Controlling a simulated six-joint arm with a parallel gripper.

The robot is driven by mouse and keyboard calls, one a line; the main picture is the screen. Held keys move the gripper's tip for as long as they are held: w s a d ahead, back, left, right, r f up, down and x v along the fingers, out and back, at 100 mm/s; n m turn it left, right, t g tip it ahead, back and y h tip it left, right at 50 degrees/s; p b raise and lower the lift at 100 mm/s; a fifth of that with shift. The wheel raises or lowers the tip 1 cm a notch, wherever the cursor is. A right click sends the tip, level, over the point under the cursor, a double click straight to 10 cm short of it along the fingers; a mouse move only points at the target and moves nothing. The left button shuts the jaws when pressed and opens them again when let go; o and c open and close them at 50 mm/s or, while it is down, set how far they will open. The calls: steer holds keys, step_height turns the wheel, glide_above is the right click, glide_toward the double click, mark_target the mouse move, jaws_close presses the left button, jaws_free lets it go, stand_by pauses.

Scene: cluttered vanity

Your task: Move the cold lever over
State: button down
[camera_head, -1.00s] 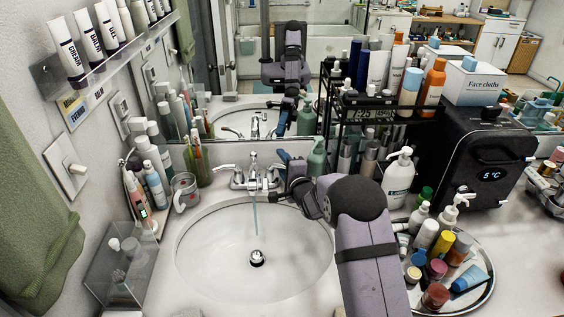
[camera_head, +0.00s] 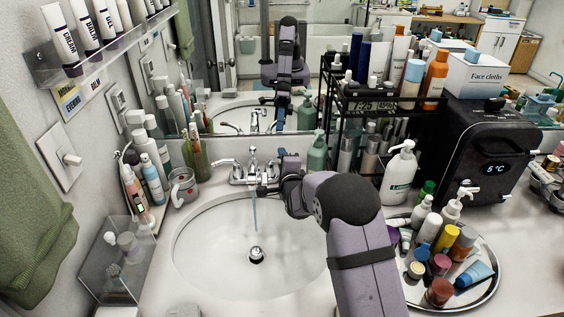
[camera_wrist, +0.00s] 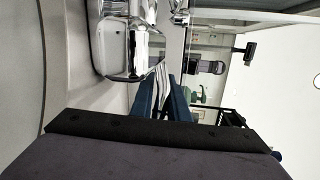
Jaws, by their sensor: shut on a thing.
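The chrome faucet (camera_head: 250,170) stands behind the sink, and a thin stream of water (camera_head: 255,212) runs from its spout. Its left lever (camera_head: 224,163) is free and points left. My gripper (camera_head: 274,178) is at the right side of the faucet. In the wrist view the blue fingers (camera_wrist: 165,98) are shut on a pale, shiny strip, the cold lever (camera_wrist: 161,78), beside the chrome faucet body. In the head view my gripper mostly hides this right lever.
The white sink basin (camera_head: 215,255) is in front. A green pump bottle (camera_head: 317,155) stands close behind my gripper. A round tray (camera_head: 484,290) of bottles and jars is right of my arm. A glass cup (camera_head: 183,186) stands left of the faucet.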

steer(key=shift+s+m+h+b, duration=0.15)
steer(key=shift+m+h+b, duration=0.35)
steer(key=shift+h, duration=0.2)
steer(key=c, duration=1.7)
jaws_free()
steer(key=shift+s, duration=0.1)
steer(key=shift+s+r, duration=0.1)
steer(key=shift+s, duration=0.7)
steer(key=shift+s+r+b, duration=0.2)
steer(key=shift+s+b, duration=0.1)
steer(key=shift+s, duration=0.6)
steer(key=shift+s+r+b, duration=0.15)
steer(key=shift+s+b, duration=0.2)
steer(key=shift+s, duration=0.6)
steer(key=shift+s+r+b, duration=0.2)
steer(key=shift+s+b, duration=0.1)
steer(key=shift+s, duration=0.6)
